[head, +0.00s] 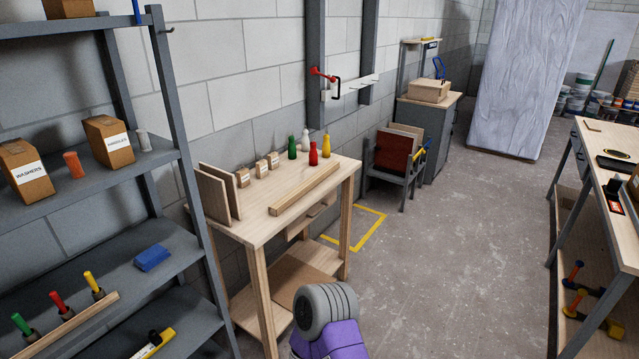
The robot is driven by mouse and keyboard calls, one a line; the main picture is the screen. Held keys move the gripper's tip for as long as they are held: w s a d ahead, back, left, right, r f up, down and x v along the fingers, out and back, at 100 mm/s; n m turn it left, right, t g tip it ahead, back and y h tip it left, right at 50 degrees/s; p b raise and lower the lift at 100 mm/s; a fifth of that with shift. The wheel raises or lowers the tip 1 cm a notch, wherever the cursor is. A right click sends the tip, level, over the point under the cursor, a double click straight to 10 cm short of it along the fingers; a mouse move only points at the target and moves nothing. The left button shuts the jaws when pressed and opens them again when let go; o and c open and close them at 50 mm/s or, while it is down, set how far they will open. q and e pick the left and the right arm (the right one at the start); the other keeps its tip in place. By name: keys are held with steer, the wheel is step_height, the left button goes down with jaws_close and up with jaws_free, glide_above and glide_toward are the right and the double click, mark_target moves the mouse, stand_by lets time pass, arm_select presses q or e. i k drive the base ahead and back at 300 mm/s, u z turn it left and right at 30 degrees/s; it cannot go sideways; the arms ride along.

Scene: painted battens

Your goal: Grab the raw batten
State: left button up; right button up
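A long bare-wood batten (304,189) lies flat on the top of a small wooden table (258,228), along its front part. It shows no paint and looks raw. A second bare-wood strip (72,324) lies on a lower shelf at the left, in front of green, red and yellow handled items. Neither my left nor my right gripper shows in the head view, and nothing is seen holding either strip.
Behind the batten stand small cartons (262,168) and green, white, red and yellow bottles (313,153); upright boards (215,194) stand at the table's left. A grey shelf rack (185,190) is at left, a workbench (592,150) at right. Floor between is clear.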

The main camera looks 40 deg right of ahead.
mark_target(278, 206)
steer(key=k, duration=0.45)
steer(key=z, duration=1.75)
steer(key=i, duration=0.9)
steer(key=u, duration=0.45)
steer(key=i, duration=0.85)
steer(key=u, duration=0.85)
